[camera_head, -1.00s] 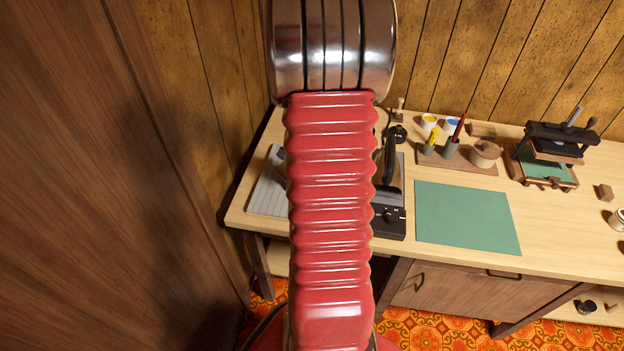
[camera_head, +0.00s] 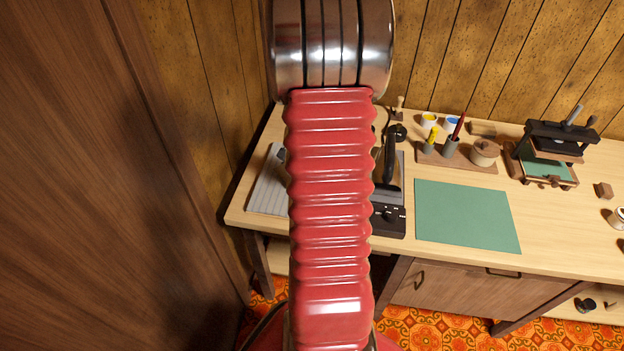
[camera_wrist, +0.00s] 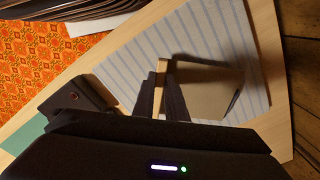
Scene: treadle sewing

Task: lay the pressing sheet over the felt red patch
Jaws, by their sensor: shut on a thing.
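My gripper (camera_wrist: 160,98) is shut on a pale wooden tab (camera_wrist: 162,72) at the edge of a tan sheet, which I take to be the pressing sheet (camera_wrist: 208,88). The sheet is over the grey striped pad (camera_wrist: 130,60), with a dark shadow along its right side. I cannot tell whether it touches the pad. The felt red patch does not show in either view. In the head view my arm hides the gripper and sheet; the left part of the striped pad (camera_head: 266,190) shows beside the arm.
A black device with a knob (camera_head: 390,219) and dark upright handle stands right of my arm. A green mat (camera_head: 465,215) lies farther right. Behind it are a wooden holder (camera_head: 458,160) with pots and a small press (camera_head: 550,150). A tall brown wooden panel (camera_head: 90,190) fills the left.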

